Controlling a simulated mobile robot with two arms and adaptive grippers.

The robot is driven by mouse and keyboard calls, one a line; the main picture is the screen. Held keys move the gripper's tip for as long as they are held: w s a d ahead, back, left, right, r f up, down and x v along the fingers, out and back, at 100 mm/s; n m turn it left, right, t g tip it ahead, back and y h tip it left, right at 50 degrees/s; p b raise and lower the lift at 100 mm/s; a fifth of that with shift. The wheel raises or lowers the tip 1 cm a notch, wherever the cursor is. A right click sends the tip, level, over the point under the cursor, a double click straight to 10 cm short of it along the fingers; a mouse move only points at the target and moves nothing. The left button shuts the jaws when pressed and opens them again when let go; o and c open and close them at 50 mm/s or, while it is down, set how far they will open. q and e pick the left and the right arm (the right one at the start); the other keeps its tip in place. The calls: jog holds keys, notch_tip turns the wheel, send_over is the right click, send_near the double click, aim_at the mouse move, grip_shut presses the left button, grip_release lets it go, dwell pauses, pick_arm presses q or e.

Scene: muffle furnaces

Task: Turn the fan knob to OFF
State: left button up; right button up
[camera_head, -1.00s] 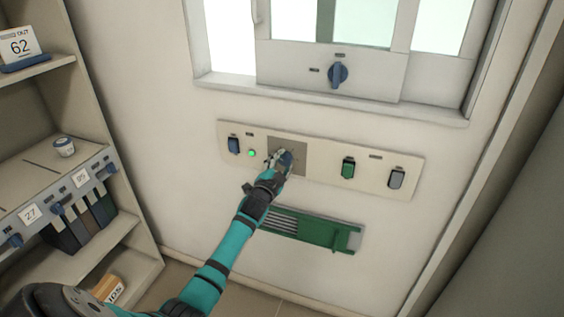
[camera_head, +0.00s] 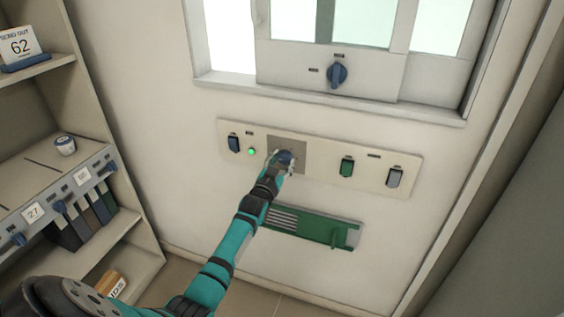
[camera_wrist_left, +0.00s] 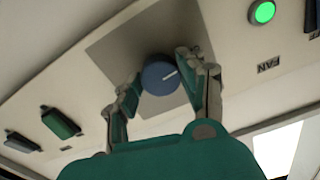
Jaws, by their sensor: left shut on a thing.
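The fan knob (camera_wrist_left: 158,78) is a round blue knob with a white pointer line, on a grey square plate (camera_wrist_left: 112,50) of the wall panel. In the head view the knob (camera_head: 285,157) shows at the end of my left arm. My left gripper (camera_wrist_left: 160,84) has one finger on each side of the knob and is shut on it; it also shows in the head view (camera_head: 279,161). A FAN label (camera_wrist_left: 269,64) and a lit green lamp (camera_wrist_left: 263,12) are beside the plate; the lamp also shows in the head view (camera_head: 252,152). My right gripper is not in view.
The panel (camera_head: 320,168) also carries a blue switch (camera_head: 234,143), a green switch (camera_head: 347,167) and a grey switch (camera_head: 394,177). Another blue knob (camera_head: 337,75) is on the window frame above. A green vent slider (camera_head: 330,232) is below. Shelves (camera_head: 125,235) stand at the left.

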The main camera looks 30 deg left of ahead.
pick_arm(q)
jog(key=shift+f, duration=0.15)
dwell(0.3)
jog(key=o, duration=1.2)
jog(key=v, duration=1.2)
jog(key=s+d+f+g+h, duration=0.1)
jog(key=s+d+f+g, duration=0.3)
jog(key=f, duration=0.8)
jog(key=s+d+f+m+g+h, duration=0.15)
jog(key=s+f, duration=0.35)
jog(key=f, duration=0.6)
jog(key=s+d+f+n+g+h, duration=0.1)
jog(key=s+d+f+g, duration=0.3)
jog(key=f, duration=0.8)
jog(key=s+d+f+g, duration=0.2)
jog(key=s+f, duration=0.4)
jog(key=s, duration=0.6)
jog(key=s+d+f+m+g, duration=0.1)
jog(key=s+f, duration=0.5)
jog(key=s, duration=0.6)
jog(key=s+d+f+m+g, duration=0.1)
jog(key=s+d+f+g, duration=0.3)
jog(key=s, duration=0.8)
jog(key=shift+s+f+h, duration=0.25)
jog(key=shift+f, duration=0.85)
